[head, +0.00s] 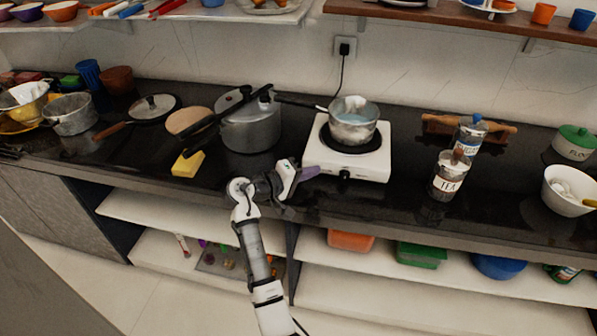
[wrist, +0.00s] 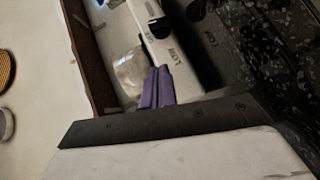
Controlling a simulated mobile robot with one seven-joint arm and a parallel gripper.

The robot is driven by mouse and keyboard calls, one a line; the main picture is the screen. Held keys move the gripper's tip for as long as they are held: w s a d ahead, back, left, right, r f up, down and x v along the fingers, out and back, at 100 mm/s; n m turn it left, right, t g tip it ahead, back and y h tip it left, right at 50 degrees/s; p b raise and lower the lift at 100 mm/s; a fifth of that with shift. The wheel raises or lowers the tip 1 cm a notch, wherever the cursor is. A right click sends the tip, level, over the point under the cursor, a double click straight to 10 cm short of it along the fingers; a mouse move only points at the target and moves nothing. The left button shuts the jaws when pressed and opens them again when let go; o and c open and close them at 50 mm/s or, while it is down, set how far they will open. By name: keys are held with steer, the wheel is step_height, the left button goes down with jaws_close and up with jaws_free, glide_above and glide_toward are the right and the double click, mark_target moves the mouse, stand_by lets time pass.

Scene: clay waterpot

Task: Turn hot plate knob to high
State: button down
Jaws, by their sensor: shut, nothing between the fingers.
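The white hot plate (head: 378,165) stands on the dark counter. Its black knob (head: 345,174) is on the front face, low and near the middle. In the wrist view the knob (wrist: 162,28) shows near the top, with the word LOW printed on the white face beside it. Which setting the knob points to cannot be made out. A metal pot (head: 352,130) with bluish contents sits on the burner.
A yellow sponge (head: 188,164) lies near the front edge. A TEA jar (head: 449,178) and a bottle (head: 470,135) stand right. Open shelves lie below the counter.

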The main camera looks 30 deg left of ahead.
mark_target(341, 171)
steer(key=w+d+p, duration=0.1)
steer(key=d, duration=0.1)
steer(key=w+d+f+p, duration=0.1)
steer(key=w+d, duration=0.1)
steer(key=shift+w+d, duration=0.1)
steer(key=shift+w+d+f, duration=0.15)
steer(key=shift+d+f, duration=0.15)
steer(key=shift+d, duration=0.15)
steer(key=shift+a, duration=0.15)
